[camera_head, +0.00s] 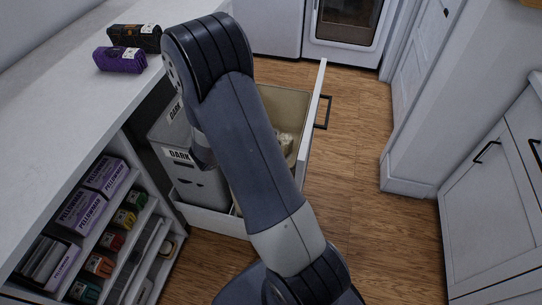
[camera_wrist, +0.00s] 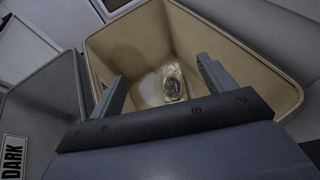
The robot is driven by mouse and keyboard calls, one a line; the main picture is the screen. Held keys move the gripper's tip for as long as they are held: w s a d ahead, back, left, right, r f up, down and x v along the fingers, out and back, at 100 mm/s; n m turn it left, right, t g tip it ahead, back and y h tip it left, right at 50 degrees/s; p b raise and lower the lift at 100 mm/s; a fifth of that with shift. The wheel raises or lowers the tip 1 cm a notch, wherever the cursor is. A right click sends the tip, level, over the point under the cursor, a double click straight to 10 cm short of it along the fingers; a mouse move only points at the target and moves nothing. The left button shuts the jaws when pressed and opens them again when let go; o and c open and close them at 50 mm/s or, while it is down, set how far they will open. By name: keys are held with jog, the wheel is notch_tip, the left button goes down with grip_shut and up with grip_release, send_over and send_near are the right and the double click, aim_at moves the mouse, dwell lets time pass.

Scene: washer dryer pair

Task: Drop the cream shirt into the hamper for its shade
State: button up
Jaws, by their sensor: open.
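The cream shirt (camera_wrist: 174,84) appears as a small cream bundle inside the beige hamper (camera_wrist: 262,72) in the wrist view, low in it. In the head view a cream bundle (camera_head: 286,141) also shows inside the beige hamper (camera_head: 297,98), partly hidden by my arm. My gripper (camera_wrist: 163,84) is open above the hamper's mouth, its two fingers well apart with nothing seen held between them. The grey hamper labelled DARK (camera_head: 201,188) stands beside the beige one; its inside is mostly out of sight. The beige hamper's own label is not visible.
The hampers stand in a pulled-out white drawer (camera_head: 319,92). A purple bundle (camera_head: 120,60) and a dark bundle (camera_head: 135,37) lie on the white counter (camera_head: 50,110). Shelves below hold several boxes. The wooden floor (camera_head: 350,190) right of the drawer is clear.

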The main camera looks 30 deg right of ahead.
jog(key=v, duration=0.4)
jog(key=shift+s+a+r, duration=0.1)
jog(key=shift+a, duration=0.2)
jog(key=x, duration=1)
jog(key=shift+d+r+p, duration=0.2)
jog(key=shift+r+p, duration=0.65)
jog(key=shift+r, duration=0.5)
jog(key=shift+d+r+p, duration=0.15)
jog(key=shift+r+p, duration=0.7)
jog(key=shift+r, duration=0.5)
